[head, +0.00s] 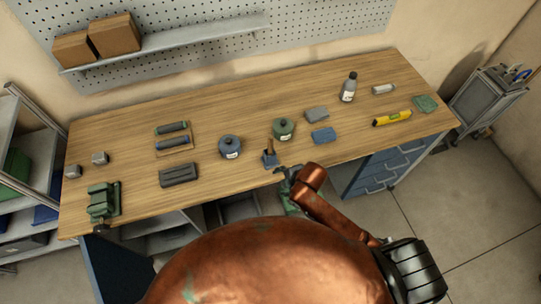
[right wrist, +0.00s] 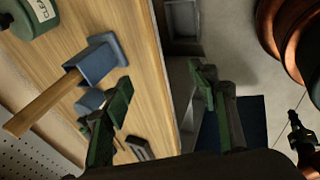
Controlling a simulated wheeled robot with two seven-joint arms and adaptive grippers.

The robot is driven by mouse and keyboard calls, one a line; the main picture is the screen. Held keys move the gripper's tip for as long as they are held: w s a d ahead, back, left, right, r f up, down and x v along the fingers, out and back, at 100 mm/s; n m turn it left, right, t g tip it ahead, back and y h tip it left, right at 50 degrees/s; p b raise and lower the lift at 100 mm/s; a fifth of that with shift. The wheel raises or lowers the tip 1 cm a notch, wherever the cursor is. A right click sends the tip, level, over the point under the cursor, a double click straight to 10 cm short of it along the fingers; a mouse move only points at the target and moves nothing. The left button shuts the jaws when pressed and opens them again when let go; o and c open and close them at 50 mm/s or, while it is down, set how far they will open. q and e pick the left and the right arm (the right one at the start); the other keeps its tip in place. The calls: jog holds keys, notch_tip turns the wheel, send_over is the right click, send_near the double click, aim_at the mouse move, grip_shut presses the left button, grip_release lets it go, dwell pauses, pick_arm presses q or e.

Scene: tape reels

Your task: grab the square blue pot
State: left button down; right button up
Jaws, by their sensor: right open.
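The square blue pot (head: 270,160) stands upright near the front edge of the wooden bench, with a wooden handle (head: 271,145) sticking up out of it. In the right wrist view the pot (right wrist: 97,62) is at upper left, its handle (right wrist: 42,105) pointing to the lower left. My right gripper (head: 287,184) is at the bench's front edge, just in front of the pot. In the right wrist view its two green fingers (right wrist: 163,82) are wide apart with nothing between them. The pot is outside the fingers, apart from them. My left gripper is not in view.
A round blue tin (head: 229,148) stands left of the pot and a green tin (head: 283,129) close behind it. A dark block (head: 179,174) lies further left.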

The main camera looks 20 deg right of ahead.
aim_at(271, 155)
jog(key=w+r+n, duration=0.1)
jog(key=w+n, duration=0.2)
jog(key=n, duration=0.3)
jog(key=w+r+n+h, duration=0.1)
jog(key=w+n, duration=0.3)
jog(key=n, duration=0.1)
jog(key=w+r+n, duration=0.1)
jog(key=w+n, duration=0.3)
jog(key=n, duration=0.2)
jog(key=shift+d+r+n+h, duration=0.2)
jog(key=shift+n+h, duration=0.1)
jog(key=shift+h, duration=0.1)
jog(key=shift+w+f+g, duration=0.2)
jog(key=shift+f+g, duration=0.1)
jog(key=shift+f, duration=0.15)
jog(key=x, duration=0.2)
jog(key=p+x, duration=0.1)
jog(key=x, duration=0.3)
jog(key=shift+w+a+f, duration=0.2)
jog(key=shift+w+a, duration=0.15)
jog(key=shift+w, duration=0.2)
jog(key=shift+c, duration=0.7)
jog(key=shift+r, duration=0.1)
grip_shut()
